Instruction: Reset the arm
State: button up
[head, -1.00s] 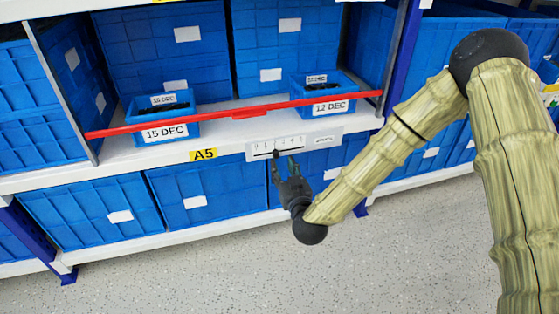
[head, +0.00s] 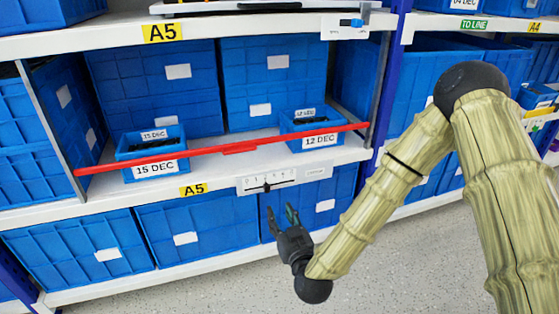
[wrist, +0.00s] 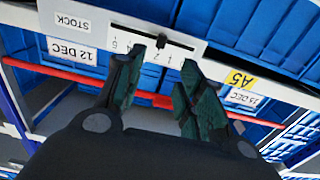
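A white switch panel (head: 284,180) with a numbered scale and a dark slot is on the front edge of the shelf. Its black knob (head: 267,188) stands near the middle of the slot. In the wrist view the panel appears upside down, and the knob (wrist: 161,43) shows between my fingertips in the picture, near the 2. My gripper (head: 281,213) is open and empty, just below the panel in the head view. Its two dark green fingers are spread in the wrist view (wrist: 160,72). I see no finger closed on the knob.
A red bar (head: 240,149) crosses the shelf above the panel, in front of two small blue bins, 15 DEC (head: 152,158) and 12 DEC (head: 313,133). Large blue crates (head: 205,233) fill the shelf below. Grey floor (head: 380,270) is open in front.

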jog(key=s+d+f+g+h, duration=0.1)
jog(key=s+d+f+g, duration=0.25)
jog(key=s+f, duration=0.55)
jog(key=s+d+f+g+h, duration=0.1)
jog(key=s+d+f+g, duration=0.3)
jog(key=f, duration=0.8)
jog(key=s+d+f+m+g+h, duration=0.1)
jog(key=s+d+f+g, duration=0.3)
jog(key=s, duration=0.4)
jog(key=s+d+f+m+g+h, duration=0.1)
jog(key=s+d+f+m+g, duration=0.15)
jog(key=s+d, duration=0.45)
jog(key=s+d+f+g+h, duration=0.1)
jog(key=s+d+f+g, duration=0.25)
jog(key=s, duration=0.65)
notch_tip(320, 180, up, 37)
jog(key=p, duration=3.8)
jog(key=shift+s+a+r+h, duration=0.2)
jog(key=shift+s+h, duration=0.1)
jog(key=shift+s, duration=0.15)
jog(key=shift+m, duration=0.25)
